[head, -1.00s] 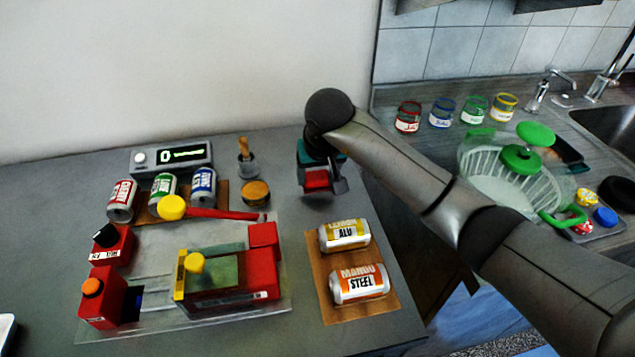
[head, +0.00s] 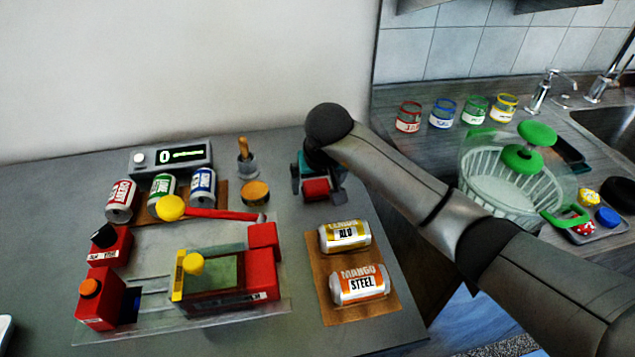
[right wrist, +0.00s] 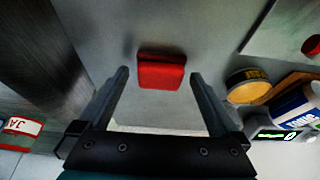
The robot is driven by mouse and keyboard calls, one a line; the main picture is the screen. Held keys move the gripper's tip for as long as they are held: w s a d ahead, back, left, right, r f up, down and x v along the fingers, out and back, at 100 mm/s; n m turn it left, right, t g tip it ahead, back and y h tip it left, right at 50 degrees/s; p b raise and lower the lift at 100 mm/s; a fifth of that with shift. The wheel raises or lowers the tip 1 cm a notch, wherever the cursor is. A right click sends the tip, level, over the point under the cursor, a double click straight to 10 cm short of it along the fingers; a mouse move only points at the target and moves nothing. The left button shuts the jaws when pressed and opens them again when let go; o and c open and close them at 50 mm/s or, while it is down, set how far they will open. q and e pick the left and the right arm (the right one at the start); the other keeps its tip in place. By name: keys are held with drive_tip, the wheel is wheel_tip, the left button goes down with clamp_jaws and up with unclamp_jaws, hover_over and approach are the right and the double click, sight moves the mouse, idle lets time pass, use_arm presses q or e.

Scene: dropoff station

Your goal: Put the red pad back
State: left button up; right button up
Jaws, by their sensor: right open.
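The red pad (head: 316,188) is a small red block on the grey counter, near its back right part. It also shows in the right wrist view (right wrist: 161,72), lying between the fingertips with a gap on each side. My right gripper (head: 318,192) is open around it, pointing down, with one finger left and one right of the pad. The same fingers show apart in the right wrist view (right wrist: 160,76). My left gripper is not in view.
A round yellow-topped tin (head: 255,193) and a brush in a holder (head: 247,160) stand left of the gripper. A wooden board (head: 318,270) with two cans lies in front. A red press machine (head: 263,272) stands front left. Bare counter surrounds the pad.

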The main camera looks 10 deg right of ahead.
drive_tip(key=shift+r, duration=0.1)
drive_tip(key=shift+r, duration=0.25)
drive_tip(key=p+v, duration=0.2)
drive_tip(key=v, duration=0.9)
drive_tip(key=shift+s+r, duration=0.25)
idle(0.6)
